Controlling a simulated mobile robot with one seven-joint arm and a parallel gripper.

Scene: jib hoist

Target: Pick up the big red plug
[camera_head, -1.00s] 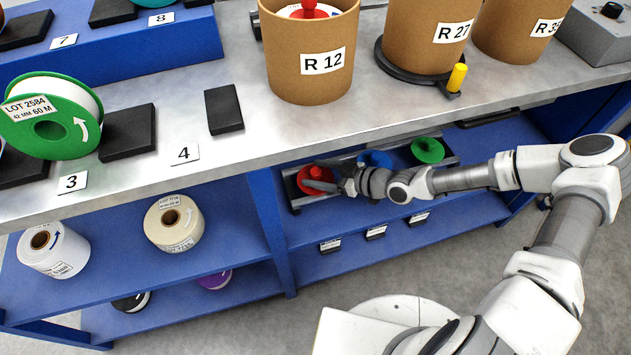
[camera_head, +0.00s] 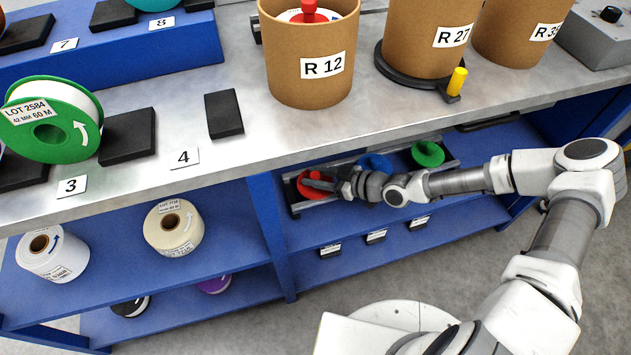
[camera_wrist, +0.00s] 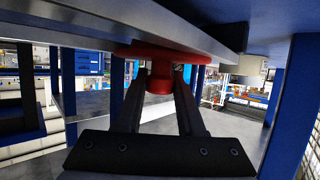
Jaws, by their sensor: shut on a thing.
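The big red plug (camera_head: 309,192) is at the left end of a grey-railed rack (camera_head: 296,208) on the blue shelf under the worktop. My gripper (camera_head: 320,183) reaches in from the right, with its fingers at the plug, partly covering it. In the wrist view, the two fingers are shut on the stem of the red plug (camera_wrist: 160,82), one on each side. Its wide red flange lies beyond the fingertips, close to a grey rail. I cannot tell whether the plug still touches the rack.
A blue plug (camera_head: 375,161), partly hidden by my arm, and a green plug (camera_head: 428,153) are farther right in the rack. The worktop (camera_head: 240,165) overhangs the rack. A blue upright (camera_head: 272,230) stands just left of it. Drum R 12 (camera_head: 305,85) stands above.

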